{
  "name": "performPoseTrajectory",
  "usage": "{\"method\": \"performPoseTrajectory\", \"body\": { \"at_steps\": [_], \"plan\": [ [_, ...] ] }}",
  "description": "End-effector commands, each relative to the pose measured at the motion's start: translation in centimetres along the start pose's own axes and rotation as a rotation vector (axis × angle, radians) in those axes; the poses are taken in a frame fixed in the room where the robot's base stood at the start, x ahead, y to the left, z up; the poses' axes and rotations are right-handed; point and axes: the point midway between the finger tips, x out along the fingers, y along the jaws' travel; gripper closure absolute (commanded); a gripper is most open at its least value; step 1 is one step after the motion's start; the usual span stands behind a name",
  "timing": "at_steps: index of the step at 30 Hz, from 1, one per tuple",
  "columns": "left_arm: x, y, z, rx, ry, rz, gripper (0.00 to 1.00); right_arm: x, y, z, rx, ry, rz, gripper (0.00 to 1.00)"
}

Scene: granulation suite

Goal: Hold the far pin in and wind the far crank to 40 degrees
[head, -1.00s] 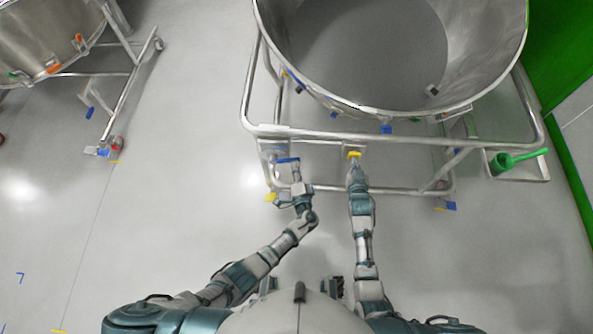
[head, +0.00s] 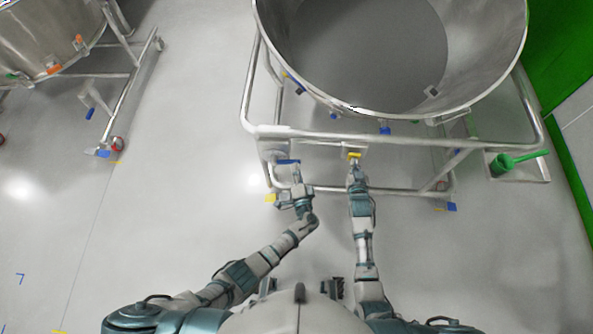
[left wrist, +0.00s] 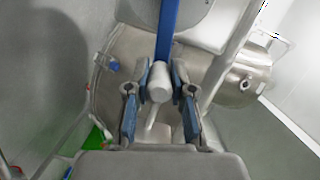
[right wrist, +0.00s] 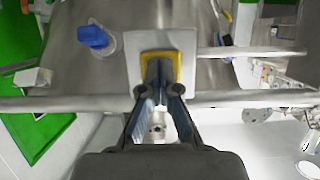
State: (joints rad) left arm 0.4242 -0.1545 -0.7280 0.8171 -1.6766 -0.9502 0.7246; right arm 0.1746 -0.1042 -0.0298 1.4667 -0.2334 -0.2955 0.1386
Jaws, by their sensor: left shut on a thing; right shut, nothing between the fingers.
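The crank has a blue arm (head: 287,161) at the left end of the vessel frame's front. In the left wrist view its blue arm (left wrist: 167,30) runs up from a grey handle knob (left wrist: 159,88). My left gripper (left wrist: 160,84) is shut on that knob, one finger on each side. The yellow pin (head: 354,155) sits on a pale plate to the right of the crank. My right gripper (head: 355,167) is shut and empty, its tips up against the yellow pin (right wrist: 176,63). The tips hide the pin's middle, and how deep it sits is unclear.
A large steel vessel (head: 480,60) stands above the tubular frame rail (head: 400,137). A green-handled item (head: 505,162) rests on a side tray at right. Another vessel (head: 35,40) stands at upper left. The floor left of my arms is clear.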

Motion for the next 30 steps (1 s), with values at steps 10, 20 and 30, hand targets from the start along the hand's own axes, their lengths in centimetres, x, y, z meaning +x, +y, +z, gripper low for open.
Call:
{"method": "performPoseTrajectory", "body": {
  "at_steps": [10, 20, 30],
  "plan": [
    [0.1, -0.3, 0.0, 0.0, -0.002, -0.007, 1.0, 0.0, 0.0, -0.1, 0.0, 0.0, 0.001, 1.0],
    [0.1, -0.4, 0.0, 0.0, -0.002, -0.009, 1.0, -1.3, 0.0, 0.5, 0.0, -0.001, 0.001, 1.0],
    [0.2, -0.4, 0.0, 0.0, -0.001, -0.01, 1.0, -4.1, 0.0, 1.5, 0.0, -0.002, 0.0, 1.0]
  ]
}}
